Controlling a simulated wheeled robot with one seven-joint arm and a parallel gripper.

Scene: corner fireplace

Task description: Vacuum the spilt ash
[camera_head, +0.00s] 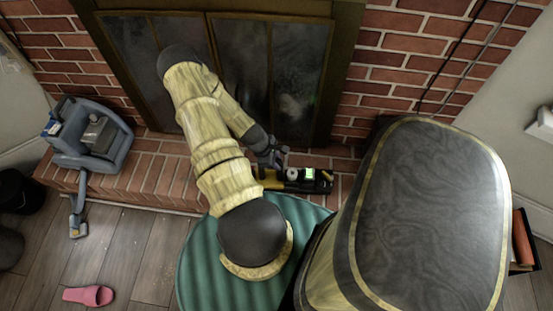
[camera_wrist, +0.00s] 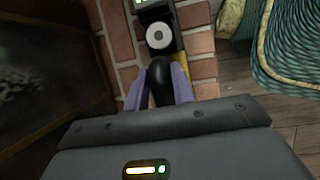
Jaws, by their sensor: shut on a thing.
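A black-and-yellow device (camera_head: 305,179) with a lit green display and a pale round knob lies on the brick hearth, right of centre. My gripper (camera_head: 272,159) is at the device's left end. In the wrist view my gripper (camera_wrist: 160,88) has its two purple-grey fingers on either side of a rounded black handle (camera_wrist: 159,78), shut on it. I cannot make out spilt ash; my arm hides part of the hearth.
A grey-blue machine (camera_head: 94,138) stands on the hearth's left end, its hose and nozzle (camera_head: 77,215) reaching the floor. Dark glass fireplace doors (camera_head: 270,75) stand behind the hearth.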

